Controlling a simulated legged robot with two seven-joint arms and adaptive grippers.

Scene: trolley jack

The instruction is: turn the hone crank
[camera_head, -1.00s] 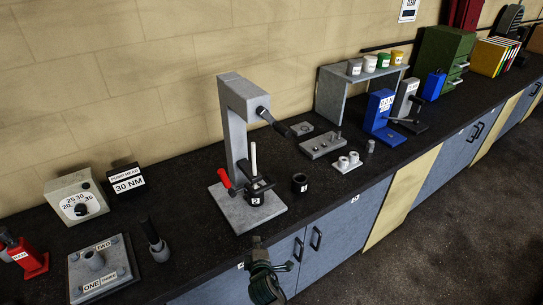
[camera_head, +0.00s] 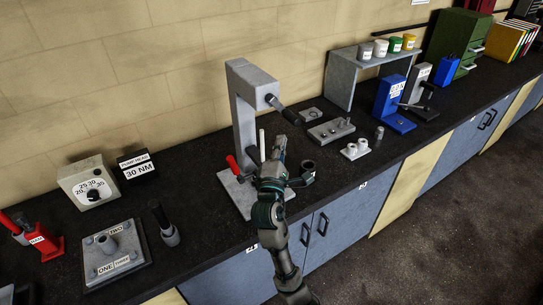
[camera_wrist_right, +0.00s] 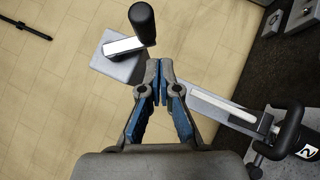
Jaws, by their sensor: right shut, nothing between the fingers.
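The grey hone stand (camera_head: 243,115) stands upright on its base plate at the back of the bench. Its crank (camera_head: 283,109), with a black handle, sticks out from the head toward the lower right. In the right wrist view the crank's black handle (camera_wrist_right: 142,22) and pale arm (camera_wrist_right: 122,46) are just beyond my fingertips. My right gripper (camera_head: 280,140) is in front of the stand, a little below the crank handle. In the wrist view my right gripper (camera_wrist_right: 160,66) is shut and empty, apart from the crank. My arm hides part of the base plate. My left gripper is out of view.
A grey block with pegs (camera_head: 331,131) and a blue stand (camera_head: 392,105) are farther right. A dial box (camera_head: 92,187) is left.

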